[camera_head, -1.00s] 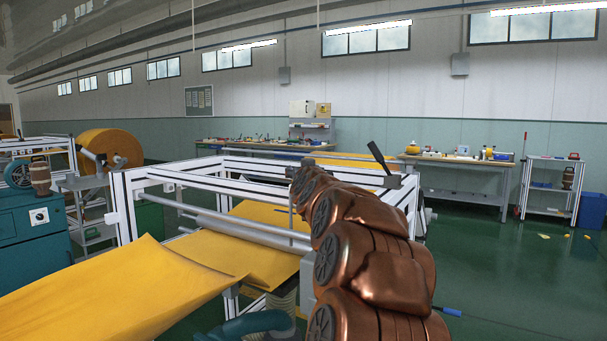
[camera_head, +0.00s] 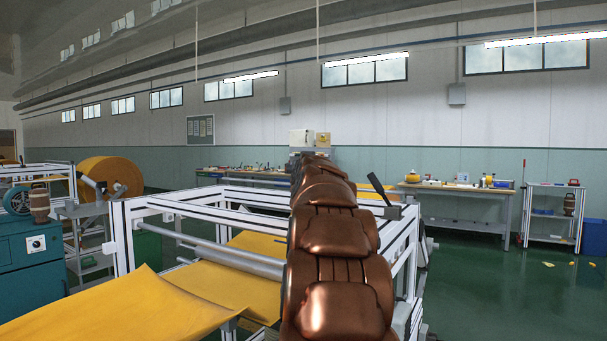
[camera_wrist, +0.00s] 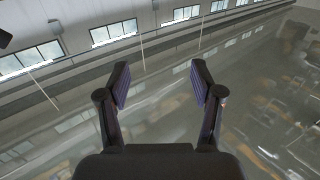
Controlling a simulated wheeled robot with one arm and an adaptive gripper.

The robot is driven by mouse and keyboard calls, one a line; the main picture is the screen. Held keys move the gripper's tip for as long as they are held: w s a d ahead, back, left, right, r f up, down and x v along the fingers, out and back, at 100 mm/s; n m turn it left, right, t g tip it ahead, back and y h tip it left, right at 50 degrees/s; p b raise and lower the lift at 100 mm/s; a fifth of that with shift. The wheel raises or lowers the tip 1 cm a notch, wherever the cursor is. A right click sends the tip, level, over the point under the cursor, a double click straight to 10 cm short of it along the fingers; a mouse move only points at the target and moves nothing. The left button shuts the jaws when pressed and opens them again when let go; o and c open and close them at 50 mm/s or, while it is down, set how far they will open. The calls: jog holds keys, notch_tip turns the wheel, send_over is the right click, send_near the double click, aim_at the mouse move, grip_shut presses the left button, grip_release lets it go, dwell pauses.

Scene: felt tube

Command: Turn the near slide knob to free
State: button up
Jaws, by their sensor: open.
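My gripper (camera_wrist: 159,80) shows in the wrist view with its two dark fingers wide apart and nothing between them. In the head view my copper-coloured arm hides the gripper. A white frame machine (camera_head: 180,205) stands ahead with yellow felt (camera_head: 130,308) running through it. A black lever (camera_head: 378,188) leans at its right top rail, beside my arm. I cannot make out the near slide knob or tell whether the lever belongs to it.
A teal machine (camera_head: 35,255) and a large yellow roll (camera_head: 105,175) stand at the left. A workbench (camera_head: 460,191) and a shelf cart (camera_head: 550,216) stand along the back right. The green floor (camera_head: 490,290) at the right is mostly clear.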

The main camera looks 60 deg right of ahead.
jog(key=w+a+f+m+g+h+p, duration=0.2)
jog(key=w+a+f+m+p, duration=0.15)
jog(key=w+p, duration=0.75)
jog(key=s+a+f+m+g+h+p, duration=0.1)
jog(key=s+a+f+m+g+p, duration=0.1)
jog(key=s+f+g+p, duration=0.3)
jog(key=s+a+f+m+g+h+p, duration=0.1)
jog(key=s+a+m+g+p, duration=0.1)
jog(key=s+g+p, duration=0.3)
jog(key=shift+t, duration=0.7)
jog(key=shift+s+d+f+p, duration=0.15)
jog(key=shift+d+p, duration=0.3)
jog(key=shift+d, duration=0.85)
jog(key=shift+s+d+p, duration=0.1)
jog(key=shift+d+p, duration=0.4)
jog(key=shift+d, duration=0.75)
jog(key=shift+s+d+f+p, duration=0.15)
jog(key=shift+d+p, duration=0.3)
jog(key=shift+d, duration=0.85)
jog(key=shift+c, duration=0.3)
jog(key=c, duration=1.1)
